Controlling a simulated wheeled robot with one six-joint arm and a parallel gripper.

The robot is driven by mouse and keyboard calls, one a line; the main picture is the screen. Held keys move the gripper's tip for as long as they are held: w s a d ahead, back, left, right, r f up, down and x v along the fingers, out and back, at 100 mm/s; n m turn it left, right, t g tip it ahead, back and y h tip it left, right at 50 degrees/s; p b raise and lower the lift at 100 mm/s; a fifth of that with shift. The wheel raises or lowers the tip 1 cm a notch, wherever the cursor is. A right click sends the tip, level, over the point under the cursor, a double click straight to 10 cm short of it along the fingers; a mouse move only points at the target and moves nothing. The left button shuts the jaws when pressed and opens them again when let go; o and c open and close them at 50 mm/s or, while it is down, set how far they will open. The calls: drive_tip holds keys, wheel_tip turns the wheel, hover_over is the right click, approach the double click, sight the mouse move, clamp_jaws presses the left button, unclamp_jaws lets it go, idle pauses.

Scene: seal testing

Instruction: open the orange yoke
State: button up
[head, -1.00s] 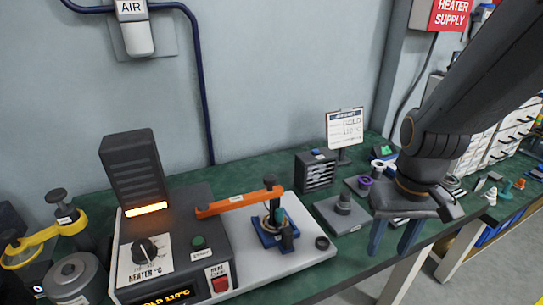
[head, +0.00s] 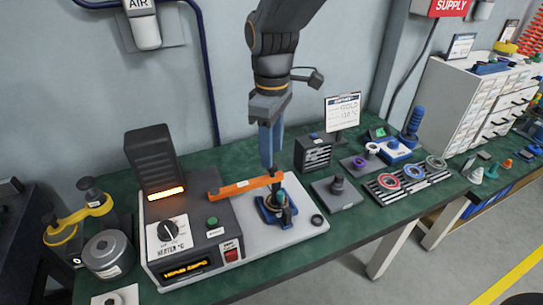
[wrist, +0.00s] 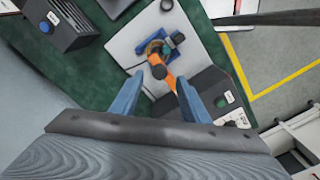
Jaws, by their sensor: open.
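The orange yoke (head: 235,188) is a flat bar lying across from the heater box to over the blue fixture (head: 290,216). Its end, with a dark knob, lies over a ring-shaped seat in the fixture. In the wrist view the yoke (wrist: 171,82) shows partly between the fingers, with the blue fixture (wrist: 178,38) beyond its end. My gripper (head: 270,163) points down above the yoke's fixture end, with its blue fingers apart and empty. In the wrist view my gripper (wrist: 160,80) has its fingers on either side of the yoke's line. Contact with the yoke cannot be told.
The heater box (head: 205,240) with a dial, a red switch and a lit display stands left of the fixture. A yellow-armed device (head: 95,208) is farther left. A grey block with a post (head: 338,190) and a rack of rings (head: 408,182) lie to the right.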

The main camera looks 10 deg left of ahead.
drive_tip(key=shift+f+p, duration=0.35)
drive_tip(key=shift+f, duration=1.55)
clamp_jaws()
